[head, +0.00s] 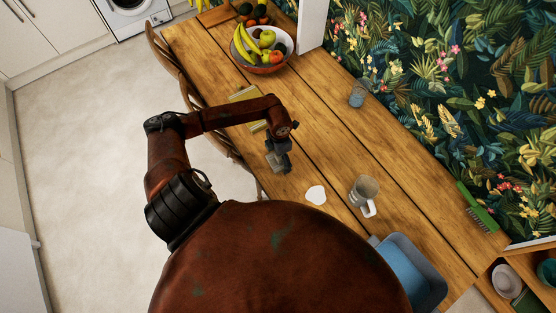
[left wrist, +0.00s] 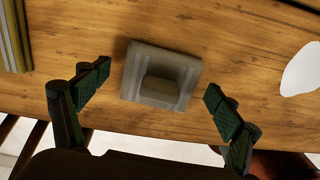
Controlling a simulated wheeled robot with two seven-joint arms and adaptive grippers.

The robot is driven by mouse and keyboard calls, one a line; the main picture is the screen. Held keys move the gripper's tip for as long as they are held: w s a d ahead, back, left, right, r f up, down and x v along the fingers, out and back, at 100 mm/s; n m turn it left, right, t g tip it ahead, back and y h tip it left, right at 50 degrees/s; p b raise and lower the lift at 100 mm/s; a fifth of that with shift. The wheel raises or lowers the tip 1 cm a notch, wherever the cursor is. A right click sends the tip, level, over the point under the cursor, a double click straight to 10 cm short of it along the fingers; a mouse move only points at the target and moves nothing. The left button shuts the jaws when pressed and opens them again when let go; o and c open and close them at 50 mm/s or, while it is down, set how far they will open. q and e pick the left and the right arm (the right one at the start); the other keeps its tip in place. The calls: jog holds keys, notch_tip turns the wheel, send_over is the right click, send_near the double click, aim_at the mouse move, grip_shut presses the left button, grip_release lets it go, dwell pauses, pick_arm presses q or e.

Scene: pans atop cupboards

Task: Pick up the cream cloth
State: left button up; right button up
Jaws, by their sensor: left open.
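The cream cloth (left wrist: 136,72) appears to be the greyish-beige folded piece with a raised block in its middle, lying on the wooden table. In the left wrist view it lies between the spread green-padded fingers of my left gripper (left wrist: 158,92) and touches neither as far as I can see. In the head view my left gripper (head: 282,158) is over the table's near edge, and the cloth shows only partly beside it (head: 272,160). My left gripper is open and empty. My right gripper is in neither view.
A white flat piece (head: 316,195) and a glass mug (head: 364,192) stand right of the gripper. A striped yellow-green item (left wrist: 12,38) lies left.

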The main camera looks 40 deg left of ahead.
pick_arm(q)
jog(key=c, duration=1.2)
notch_tip(320, 180, up, 10)
jog(key=shift+r, duration=0.1)
